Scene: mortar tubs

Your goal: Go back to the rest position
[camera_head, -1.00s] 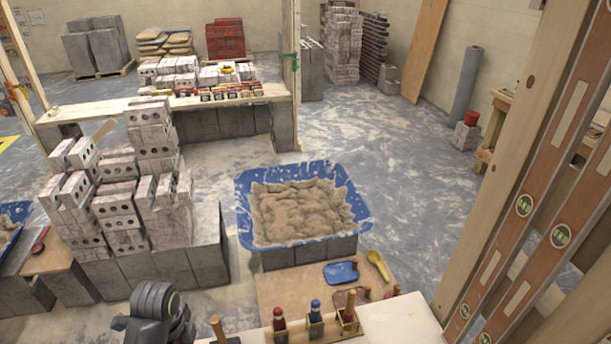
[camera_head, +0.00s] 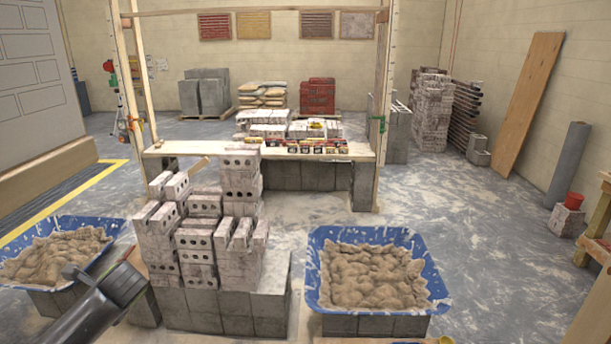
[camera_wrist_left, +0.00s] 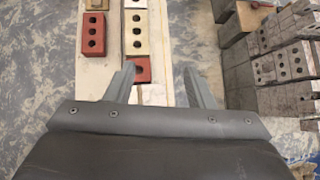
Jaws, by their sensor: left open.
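My left gripper (camera_wrist_left: 158,78) shows in the left wrist view with its two grey fingers spread apart and nothing held between them. Beyond the fingers is a pale board (camera_wrist_left: 158,25) with red and cream bricks on it. A red brick (camera_wrist_left: 93,33) with holes lies to the left on the board. In the head view my dark left arm comes in at the lower left, in front of the left mortar tub (camera_head: 55,226) and beside the brick stack. My right gripper is not in view.
A second blue mortar tub (camera_head: 435,285) stands on grey blocks right of the stack of holed bricks (camera_head: 205,232). A wooden bench (camera_head: 367,152) with bricks stands behind. Open floor (camera_head: 490,245) lies to the right, with a leaning board (camera_head: 527,100) at the wall.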

